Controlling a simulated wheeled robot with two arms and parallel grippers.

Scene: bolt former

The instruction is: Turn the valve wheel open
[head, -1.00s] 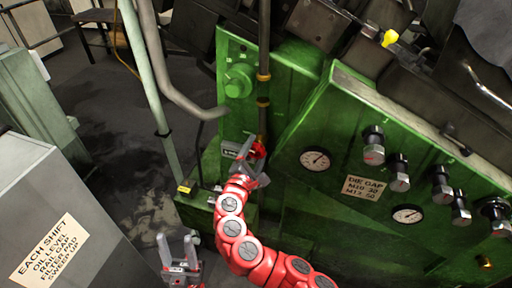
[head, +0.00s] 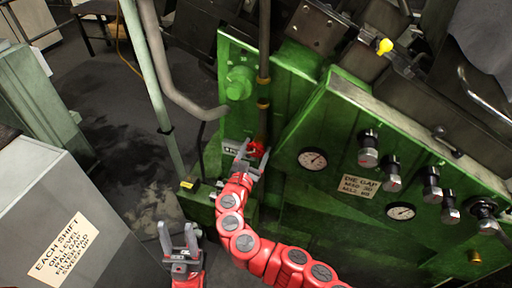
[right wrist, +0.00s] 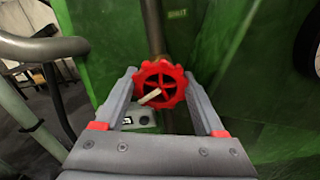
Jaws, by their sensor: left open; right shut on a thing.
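The red valve wheel (head: 256,148) sits on a vertical pipe in front of the green machine. In the right wrist view the valve wheel (right wrist: 160,86) faces me, with a pale pointer or tag across its lower left. My right gripper (head: 251,158) is at the wheel. My left gripper (head: 178,232) is open and empty, low in the head view, well away from the wheel.
A grey cabinet (head: 40,215) with a shift notice stands at the left. The green machine panel (head: 330,200) with gauges and knobs fills the right. A pale green pipe (head: 150,80) and a bent grey pipe (head: 180,95) stand left of the wheel.

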